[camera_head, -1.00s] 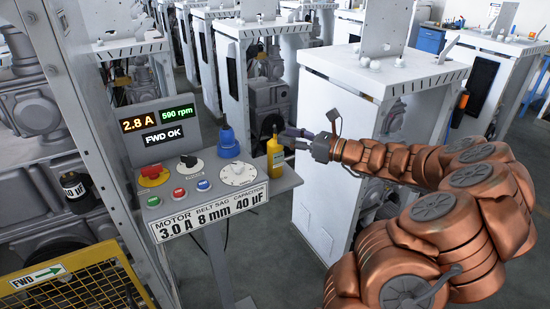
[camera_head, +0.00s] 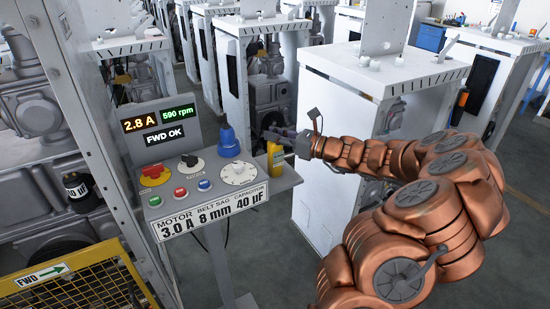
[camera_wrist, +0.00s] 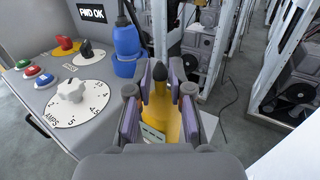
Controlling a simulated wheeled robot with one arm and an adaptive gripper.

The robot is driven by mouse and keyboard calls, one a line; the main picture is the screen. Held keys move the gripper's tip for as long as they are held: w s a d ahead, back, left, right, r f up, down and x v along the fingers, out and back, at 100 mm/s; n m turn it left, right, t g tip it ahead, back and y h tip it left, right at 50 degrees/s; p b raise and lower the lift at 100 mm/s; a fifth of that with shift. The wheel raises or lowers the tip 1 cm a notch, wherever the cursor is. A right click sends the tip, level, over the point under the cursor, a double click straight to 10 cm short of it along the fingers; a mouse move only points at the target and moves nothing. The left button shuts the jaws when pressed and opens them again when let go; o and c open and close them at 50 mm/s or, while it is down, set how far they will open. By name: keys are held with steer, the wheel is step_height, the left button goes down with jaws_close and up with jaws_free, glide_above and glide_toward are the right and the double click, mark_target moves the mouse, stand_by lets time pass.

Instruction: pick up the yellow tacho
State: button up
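The yellow tacho (camera_head: 275,159) stands upright at the right end of the control panel's shelf; it has a dark tip. My gripper (camera_head: 272,138) is level with its upper part in the head view. In the wrist view the tacho (camera_wrist: 161,112) sits between the two purple-padded fingers of my gripper (camera_wrist: 161,92). The fingers look spread on either side of it. Whether a pad touches it is hard to tell, and its lower part is partly hidden by my gripper.
A blue bottle-like item (camera_head: 228,143) stands close left of the tacho on the grey panel (camera_head: 213,190). Knobs, buttons and a white dial (camera_head: 238,173) lie further left. A white machine cabinet (camera_head: 325,195) stands to the right, behind my arm.

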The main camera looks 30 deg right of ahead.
jaws_close()
stand_by(0.5)
